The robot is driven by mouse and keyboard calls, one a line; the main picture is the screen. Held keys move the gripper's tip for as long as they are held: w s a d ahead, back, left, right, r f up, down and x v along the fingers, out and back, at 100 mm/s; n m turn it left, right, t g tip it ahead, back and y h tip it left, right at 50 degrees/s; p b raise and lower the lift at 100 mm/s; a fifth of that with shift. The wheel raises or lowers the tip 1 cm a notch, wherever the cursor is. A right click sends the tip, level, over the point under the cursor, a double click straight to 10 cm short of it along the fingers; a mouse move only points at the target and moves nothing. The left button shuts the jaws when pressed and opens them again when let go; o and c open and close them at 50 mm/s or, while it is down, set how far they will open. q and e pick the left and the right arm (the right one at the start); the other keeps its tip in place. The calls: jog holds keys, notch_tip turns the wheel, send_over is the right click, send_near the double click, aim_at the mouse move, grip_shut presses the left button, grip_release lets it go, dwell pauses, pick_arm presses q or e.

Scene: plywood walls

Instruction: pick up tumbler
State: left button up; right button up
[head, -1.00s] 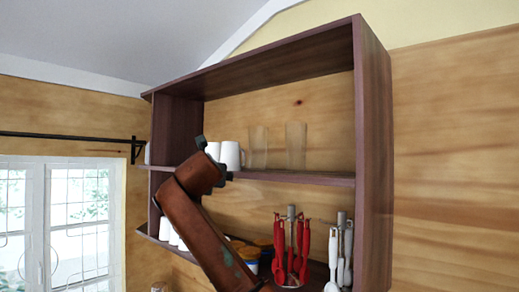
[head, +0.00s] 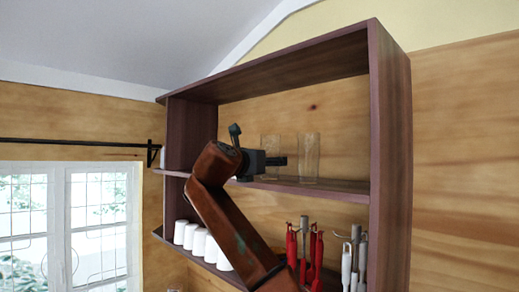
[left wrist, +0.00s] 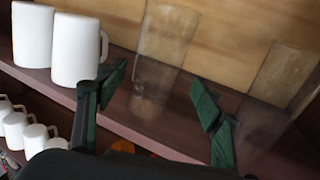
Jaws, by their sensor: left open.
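Two clear glass tumblers stand upright on the upper shelf, a left tumbler (head: 271,144) and a right tumbler (head: 309,157). My left gripper (head: 260,147) is at the upper shelf's front, open and empty, and partly covers the left tumbler. In the left wrist view, the left tumbler (left wrist: 163,48) stands beyond the gap between the open fingers (left wrist: 158,90). The right tumbler (left wrist: 284,82) is to the right, beyond the right finger. I cannot tell exactly how far the fingers are from the left tumbler. My right gripper is not in view.
Two white mugs (left wrist: 76,50) stand left of the left finger, close to it; my arm hides them in the head view. The upper shelf (head: 345,188) has a dark wooden side panel (head: 392,150) on its right. White mugs (head: 198,242) and red-handled utensils (head: 306,250) occupy the lower shelf.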

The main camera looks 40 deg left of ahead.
pick_arm(q)
jog(key=shift+x, duration=0.75)
jog(key=shift+w+a+f, duration=0.15)
jog(key=shift+w+a, duration=0.05)
jog(key=shift+a, duration=0.2)
jog(key=shift+s, duration=0.15)
jog(key=shift+s+d, duration=0.2)
jog(key=shift+s, duration=0.05)
jog(key=c, duration=0.3)
jog(key=shift+r, duration=0.2)
jog(key=shift+c, duration=0.7)
jog(key=shift+w+a+f, duration=0.1)
jog(key=shift+w+f, duration=0.05)
jog(key=shift+w, duration=0.1)
jog(key=c, duration=0.5)
jog(key=shift+s, duration=0.1)
jog(key=c, duration=0.5)
